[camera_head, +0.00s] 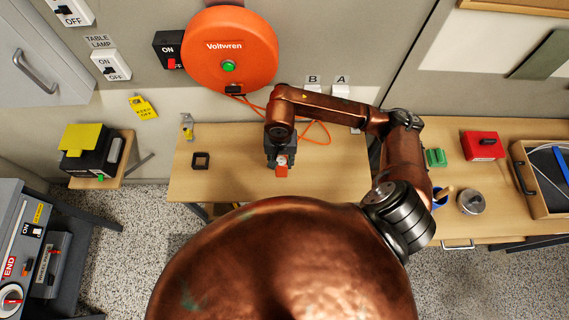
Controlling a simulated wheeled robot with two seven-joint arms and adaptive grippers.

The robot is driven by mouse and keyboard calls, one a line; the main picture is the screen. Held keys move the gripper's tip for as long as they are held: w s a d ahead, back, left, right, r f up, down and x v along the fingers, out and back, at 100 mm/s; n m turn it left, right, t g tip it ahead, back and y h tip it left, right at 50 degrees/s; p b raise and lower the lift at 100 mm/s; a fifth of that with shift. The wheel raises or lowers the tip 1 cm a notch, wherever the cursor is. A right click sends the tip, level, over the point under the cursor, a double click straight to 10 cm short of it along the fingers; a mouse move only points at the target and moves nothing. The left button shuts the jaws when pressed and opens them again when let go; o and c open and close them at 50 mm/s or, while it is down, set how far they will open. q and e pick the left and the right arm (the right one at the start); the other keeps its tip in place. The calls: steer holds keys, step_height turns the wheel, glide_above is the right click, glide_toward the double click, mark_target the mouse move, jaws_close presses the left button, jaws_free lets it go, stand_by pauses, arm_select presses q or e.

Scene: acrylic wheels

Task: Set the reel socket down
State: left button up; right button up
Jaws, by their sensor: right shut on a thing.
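The orange cable reel (230,50) marked Voltwren hangs on the wall above the table. An orange cable (318,138) runs from it and loops behind my right arm. My right gripper (281,160) points down over the middle of the wooden table (225,185). It is shut on a small orange-red piece (282,171), which seems to be the reel socket. The fingers hide most of this piece, and I cannot tell whether it touches the tabletop. My left gripper is not in view.
Wall outlets marked B and A are behind my arm. A red box (482,146), green piece (436,157) and round tin (471,201) stand on the right bench.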

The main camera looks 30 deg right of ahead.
steer(key=shift+w+d+f, duration=0.25)
steer(key=shift+d+f, duration=0.25)
steer(key=shift+f, duration=0.15)
steer(key=shift+w+d+f, duration=0.1)
steer(key=shift+d+f, duration=0.15)
steer(key=shift+f, duration=0.05)
step_height(320, 180, down, 3)
steer(key=shift+d+f+p, duration=0.1)
steer(key=shift+d+p, duration=0.05)
steer(key=shift+p, duration=0.15)
steer(key=shift+w+f, duration=0.1)
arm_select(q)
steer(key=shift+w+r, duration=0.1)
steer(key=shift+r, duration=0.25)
arm_select(e)
steer(key=shift+f, duration=0.2)
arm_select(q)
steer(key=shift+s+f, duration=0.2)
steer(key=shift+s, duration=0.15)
arm_select(e)
steer(key=o, duration=1.3)
steer(key=shift+r, duration=0.1)
